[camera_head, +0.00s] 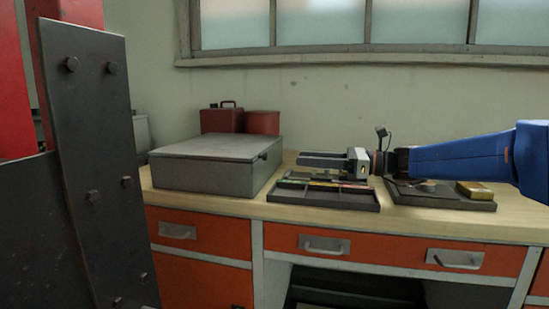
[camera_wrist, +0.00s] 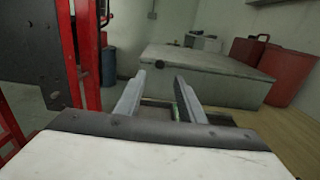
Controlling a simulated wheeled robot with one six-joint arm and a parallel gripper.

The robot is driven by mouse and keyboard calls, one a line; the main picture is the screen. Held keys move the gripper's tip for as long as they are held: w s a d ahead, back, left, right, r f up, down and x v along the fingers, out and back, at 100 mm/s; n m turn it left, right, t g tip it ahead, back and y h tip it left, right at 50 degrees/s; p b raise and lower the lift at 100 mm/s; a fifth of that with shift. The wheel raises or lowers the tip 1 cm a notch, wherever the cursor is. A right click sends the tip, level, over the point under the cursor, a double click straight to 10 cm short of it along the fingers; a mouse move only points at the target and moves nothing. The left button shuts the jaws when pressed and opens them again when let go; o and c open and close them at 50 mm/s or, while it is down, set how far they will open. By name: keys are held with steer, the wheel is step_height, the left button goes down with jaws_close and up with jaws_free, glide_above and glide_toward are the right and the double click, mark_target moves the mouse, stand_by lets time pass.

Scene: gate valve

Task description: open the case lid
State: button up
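The case is a grey metal box (camera_head: 215,165) with its lid (camera_head: 216,147) closed. It stands on the left part of the workbench, and a small dark latch (camera_head: 263,156) shows near its right front edge. In the wrist view the case (camera_wrist: 205,72) is ahead of my gripper, a little to the right. My gripper (camera_head: 302,158) is to the right of the case, above a tray, pointing left toward it. In the wrist view its two fingers (camera_wrist: 160,84) are apart with nothing held between them. They do not touch the case.
A divided tray (camera_head: 323,195) with coloured items lies below my gripper. A second tray (camera_head: 440,202) with small objects is at right. Red cans (camera_head: 222,119) stand behind the case. A red post with a bolted dark plate (camera_head: 95,150) stands at left. Bare bench top (camera_head: 268,208) shows in front.

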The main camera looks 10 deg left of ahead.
steer(key=a, duration=0.9)
steer(key=shift+a, duration=0.3)
jaws_close()
